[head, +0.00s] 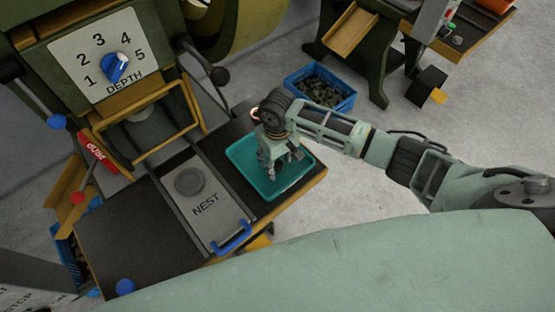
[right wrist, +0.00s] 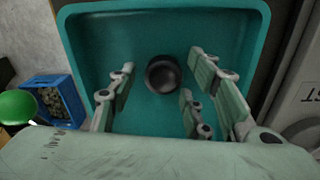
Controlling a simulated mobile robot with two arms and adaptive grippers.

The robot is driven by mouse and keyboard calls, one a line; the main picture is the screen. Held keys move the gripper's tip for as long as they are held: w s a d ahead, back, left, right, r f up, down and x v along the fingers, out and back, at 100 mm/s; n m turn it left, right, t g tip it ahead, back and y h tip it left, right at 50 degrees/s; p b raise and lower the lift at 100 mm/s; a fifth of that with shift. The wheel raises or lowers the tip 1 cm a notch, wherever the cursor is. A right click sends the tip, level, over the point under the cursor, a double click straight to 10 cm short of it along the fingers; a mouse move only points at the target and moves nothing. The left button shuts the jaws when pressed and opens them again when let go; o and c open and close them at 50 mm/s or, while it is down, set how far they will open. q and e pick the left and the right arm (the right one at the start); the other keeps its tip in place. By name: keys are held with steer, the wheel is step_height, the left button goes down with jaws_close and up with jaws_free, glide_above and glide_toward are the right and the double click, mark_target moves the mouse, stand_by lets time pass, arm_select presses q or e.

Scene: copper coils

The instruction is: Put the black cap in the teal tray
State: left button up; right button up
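The teal tray (head: 243,158) sits on the dark bench top beside the NEST slide. In the right wrist view the teal tray (right wrist: 92,27) fills most of the picture, and the black cap (right wrist: 163,74), round and dark, lies on its floor. My right gripper (head: 281,165) points down over the tray. In the right wrist view its fingers (right wrist: 160,82) stand apart on both sides of the cap, with clear space between them and it. The cap is hidden behind the gripper in the head view. My left gripper is out of view.
The grey NEST slide (head: 222,222) with a blue handle (head: 232,238) is left of the tray. The press with a DEPTH dial (head: 116,67) stands behind. A blue crate (head: 345,103) of dark pieces is on the floor beyond the bench.

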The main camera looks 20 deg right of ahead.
mark_target(277, 164)
step_height(277, 164, up, 12)
steer(key=shift+r, duration=0.15)
stand_by(0.5)
stand_by(0.4)
